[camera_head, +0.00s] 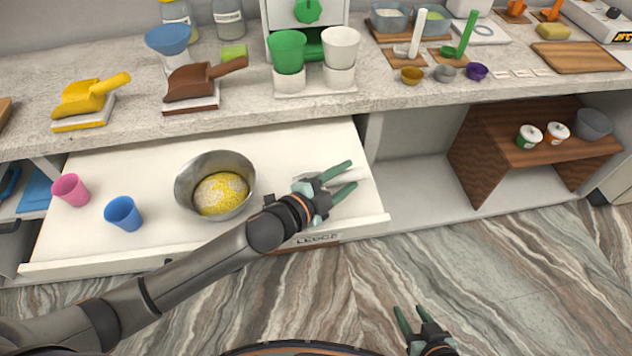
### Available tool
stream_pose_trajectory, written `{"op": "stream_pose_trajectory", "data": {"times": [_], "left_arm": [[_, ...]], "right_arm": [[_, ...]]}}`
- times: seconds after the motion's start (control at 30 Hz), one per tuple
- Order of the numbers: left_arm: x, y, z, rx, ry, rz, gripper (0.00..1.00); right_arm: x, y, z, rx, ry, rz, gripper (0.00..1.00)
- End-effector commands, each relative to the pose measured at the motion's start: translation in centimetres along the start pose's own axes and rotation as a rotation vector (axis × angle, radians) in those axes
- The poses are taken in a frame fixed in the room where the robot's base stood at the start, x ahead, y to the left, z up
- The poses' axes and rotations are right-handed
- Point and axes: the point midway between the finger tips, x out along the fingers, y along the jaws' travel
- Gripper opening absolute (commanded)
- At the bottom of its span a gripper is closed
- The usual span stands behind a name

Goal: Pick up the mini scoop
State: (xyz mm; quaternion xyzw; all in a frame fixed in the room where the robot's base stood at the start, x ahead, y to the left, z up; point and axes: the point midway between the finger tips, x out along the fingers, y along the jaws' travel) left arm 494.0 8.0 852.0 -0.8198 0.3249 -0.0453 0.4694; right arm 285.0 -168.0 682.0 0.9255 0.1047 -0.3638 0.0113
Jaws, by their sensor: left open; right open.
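My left gripper (352,175) is open over the right end of the open white drawer (150,243). A small pale object (357,173) shows between and beyond its green fingers. It may be the mini scoop, but it is mostly hidden and I cannot tell its shape. My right gripper (411,310) is open and empty, low in the view over the floor. On the counter, a larger yellow scoop (85,95) and a brown scoop (195,82) rest on stands at the left.
The drawer also holds a steel bowl (185,187) with yellow contents, a blue cup (123,214) and a pink cup (71,190). The counter edge (240,122) overhangs the drawer's back. A wooden shelf box (490,150) stands in the right-hand lower bay.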

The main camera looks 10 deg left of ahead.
Motion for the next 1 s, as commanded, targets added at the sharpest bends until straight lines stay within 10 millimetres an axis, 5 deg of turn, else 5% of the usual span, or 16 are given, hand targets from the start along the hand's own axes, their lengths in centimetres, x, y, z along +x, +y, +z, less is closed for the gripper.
{"op": "stream_pose_trajectory", "data": {"times": [0.4,0.8,1.0], "left_arm": [[1.49,0.04,-0.04,0.0,0.001,0.001,0.47],[1.45,0.04,-0.01,0.0,0.0,0.001,0.02],[1.45,0.03,-0.01,0.001,0.001,0.001,0.0]], "right_arm": [[0.1,0.06,0.04,0.0,0.001,0.001,0.5],[0.11,0.09,-0.01,-0.001,0.002,0.001,0.5],[0.11,0.1,-0.03,-0.001,0.002,0.001,0.5]]}}
